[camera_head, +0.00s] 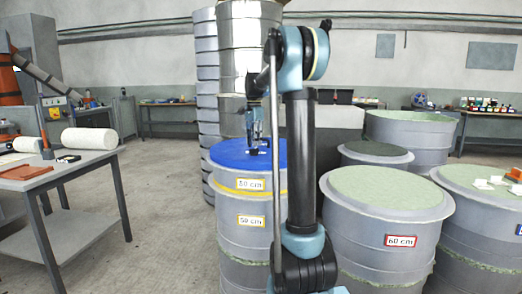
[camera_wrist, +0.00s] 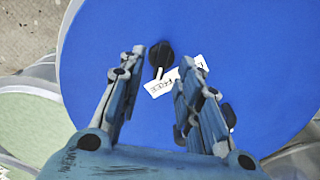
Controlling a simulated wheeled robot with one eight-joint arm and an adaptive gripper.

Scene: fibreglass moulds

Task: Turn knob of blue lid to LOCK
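The blue lid (camera_head: 230,153) tops a grey stacked drum in the head view and fills most of the wrist view (camera_wrist: 100,40). A black knob (camera_wrist: 161,54) with a small pale pointer stands on it. The pointer is aimed down towards a white label (camera_wrist: 176,75) that seems to read FREE, partly covered by a finger. My gripper (camera_wrist: 163,60) is open above the lid, with the knob between its fingertips in the picture; I cannot tell whether they touch it. My gripper (camera_head: 255,140) also shows in the head view, pointing down. No LOCK marking is readable.
Another dark piece (camera_wrist: 229,115) lies on the lid, partly behind my right finger. Grey moulds with green tops (camera_head: 375,190) crowd the right side. A tall grey column of moulds (camera_head: 238,60) stands behind. A grey table (camera_head: 65,172) stands left, with clear floor between.

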